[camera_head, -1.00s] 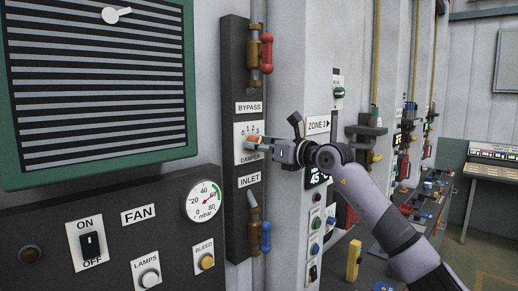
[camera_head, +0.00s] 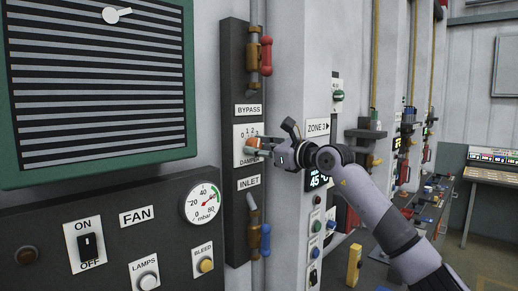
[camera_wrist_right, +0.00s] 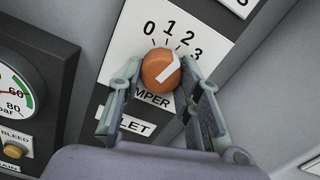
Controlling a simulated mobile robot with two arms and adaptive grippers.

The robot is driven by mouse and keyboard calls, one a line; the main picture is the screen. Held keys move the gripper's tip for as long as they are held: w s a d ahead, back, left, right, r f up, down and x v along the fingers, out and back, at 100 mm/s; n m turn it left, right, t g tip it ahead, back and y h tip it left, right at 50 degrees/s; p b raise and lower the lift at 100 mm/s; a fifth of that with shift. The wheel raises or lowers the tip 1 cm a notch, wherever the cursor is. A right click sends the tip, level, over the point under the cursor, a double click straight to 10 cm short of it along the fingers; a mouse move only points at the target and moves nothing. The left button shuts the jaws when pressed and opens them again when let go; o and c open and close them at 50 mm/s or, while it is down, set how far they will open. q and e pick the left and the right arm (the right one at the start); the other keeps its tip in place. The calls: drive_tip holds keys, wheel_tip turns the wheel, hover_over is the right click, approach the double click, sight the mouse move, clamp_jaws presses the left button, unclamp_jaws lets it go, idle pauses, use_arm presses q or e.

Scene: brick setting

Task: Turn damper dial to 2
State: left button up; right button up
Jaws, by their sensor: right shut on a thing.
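The damper dial is an orange knob (camera_wrist_right: 158,70) with a white pointer on a white plate (camera_head: 240,132) marked 0, 1, 2, 3. In the wrist view the pointer slants to the upper right, towards the 2 and 3 side; I cannot tell exactly which mark it meets. My right gripper (camera_wrist_right: 160,78) has one finger on each side of the knob and is shut on it. In the head view the gripper (camera_head: 253,148) comes from the right and partly covers the knob. My left gripper is not in view.
A red-handled valve (camera_head: 266,55) is above the plate and a blue-handled one (camera_head: 265,240) below. A pressure gauge (camera_head: 202,203) and fan switch panel are at the left. A ZONE 2 sign (camera_head: 318,127) and several buttons are on the wall right of the gripper.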

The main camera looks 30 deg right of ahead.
drive_tip(key=o, duration=1.1)
drive_tip(key=shift+o, duration=0.2)
drive_tip(key=shift+s+d, duration=0.15)
drive_tip(key=shift+s, duration=0.1)
drive_tip(key=v, duration=1.1)
drive_tip(key=shift+s, duration=0.25)
